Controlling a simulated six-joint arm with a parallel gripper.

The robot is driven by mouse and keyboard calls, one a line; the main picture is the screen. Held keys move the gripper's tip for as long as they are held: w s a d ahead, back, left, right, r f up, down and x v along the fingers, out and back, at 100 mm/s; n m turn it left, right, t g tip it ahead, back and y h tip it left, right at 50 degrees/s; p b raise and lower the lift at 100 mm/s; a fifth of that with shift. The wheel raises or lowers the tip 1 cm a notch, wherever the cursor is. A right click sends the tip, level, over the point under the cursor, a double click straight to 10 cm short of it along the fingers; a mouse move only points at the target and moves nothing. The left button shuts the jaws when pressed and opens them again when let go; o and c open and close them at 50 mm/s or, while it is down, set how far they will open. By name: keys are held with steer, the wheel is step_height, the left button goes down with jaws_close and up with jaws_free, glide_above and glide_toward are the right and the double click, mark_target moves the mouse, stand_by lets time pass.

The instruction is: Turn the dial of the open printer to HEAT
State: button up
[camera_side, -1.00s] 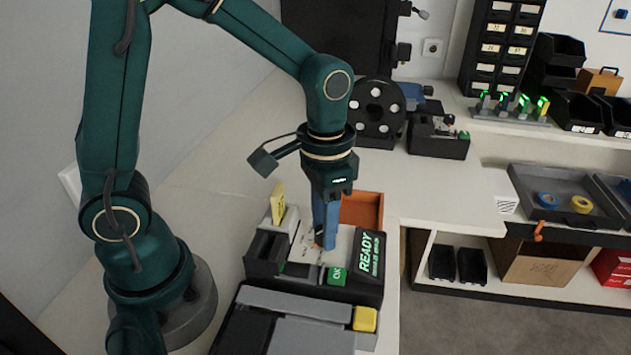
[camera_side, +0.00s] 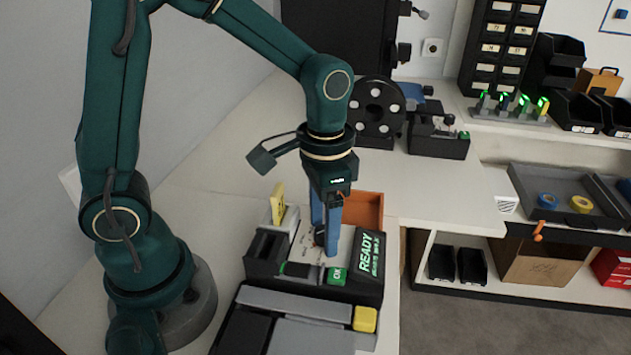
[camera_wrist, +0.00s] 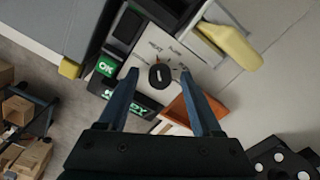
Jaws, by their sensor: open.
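The dial (camera_wrist: 160,77) is a black round knob on the printer's white panel, with printed words around it. The word HEAT shows at the upper left of the dial, and another label is too small to read surely. An orange mark shows by the dial. The open printer (camera_side: 362,291) has a READY screen and a green OK button (camera_side: 337,275). My gripper (camera_side: 325,240) points down over the panel. In the wrist view its two blue fingers (camera_wrist: 162,85) are apart, one on each side of the dial. I cannot tell whether they touch it.
A yellow part (camera_side: 277,203) stands up at the panel's far left. An orange tray (camera_side: 362,209) lies behind the printer. A grey machine with a yellow block (camera_side: 365,318) is in front. A black spool (camera_side: 376,112) stands farther back.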

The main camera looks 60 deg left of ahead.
steer(key=shift+r, duration=0.1)
steer(key=shift+r, duration=2.5)
step_height(320, 180, up, 5)
steer(key=s+a+t, duration=0.1)
steer(key=s+t, duration=0.1)
steer(key=t, duration=0.1)
steer(key=n+t, duration=0.3)
glide_toward(323, 230)
steer(key=s+a, duration=0.1)
steer(key=s+a+r, duration=0.1)
steer(key=shift+s+a+r, duration=0.1)
steer(key=shift+s, duration=0.3)
